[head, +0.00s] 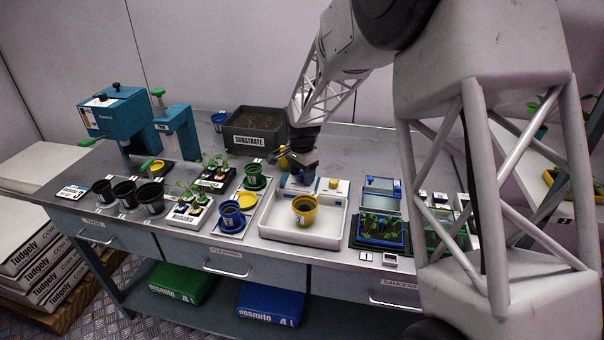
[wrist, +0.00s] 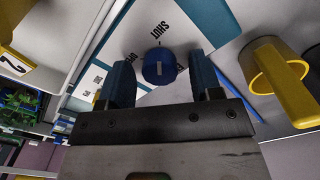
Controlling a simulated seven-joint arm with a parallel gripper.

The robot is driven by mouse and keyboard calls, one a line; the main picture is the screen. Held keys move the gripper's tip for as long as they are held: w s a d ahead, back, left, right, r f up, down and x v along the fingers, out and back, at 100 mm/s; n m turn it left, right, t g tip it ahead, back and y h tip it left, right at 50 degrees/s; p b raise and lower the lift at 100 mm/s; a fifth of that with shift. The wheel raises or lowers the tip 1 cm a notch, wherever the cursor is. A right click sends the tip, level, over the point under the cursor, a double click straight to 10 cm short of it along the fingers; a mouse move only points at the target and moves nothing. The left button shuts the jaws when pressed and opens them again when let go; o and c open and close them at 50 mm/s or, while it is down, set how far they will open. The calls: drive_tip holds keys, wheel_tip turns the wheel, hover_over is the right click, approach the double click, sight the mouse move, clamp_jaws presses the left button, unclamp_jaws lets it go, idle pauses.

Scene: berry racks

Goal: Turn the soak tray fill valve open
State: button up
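The soak tray (head: 270,226) is a white basin on the bench holding a yellow pot (head: 304,209). The fill valve is a round blue knob (wrist: 158,70) on a white panel, with SHUT printed above it and a partly covered label, seemingly OPEN, beside it. A small pale mark shows on the knob; I cannot tell which setting it points to. My gripper (wrist: 160,80) is open, its blue fingers on either side of the knob with gaps showing. In the head view my gripper (head: 299,172) is over the tray's back edge and the knob is hidden.
A dark SUBSTRATE bin (head: 257,131) stands behind. A yellow vessel (wrist: 288,80) is close to the right finger in the wrist view. A blue seedling tray (head: 381,230) lies right of the soak tray; a blue pot (head: 231,213) and green pot (head: 254,177) stand left.

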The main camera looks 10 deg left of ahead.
drive_tip(key=c, duration=0.8)
drive_tip(key=shift+c, duration=0.2)
drive_tip(key=shift+n, duration=0.4)
drive_tip(key=n, duration=1.2)
drive_tip(key=shift+n, duration=0.3)
drive_tip(key=n, duration=0.4)
drive_tip(key=shift+n, duration=0.3)
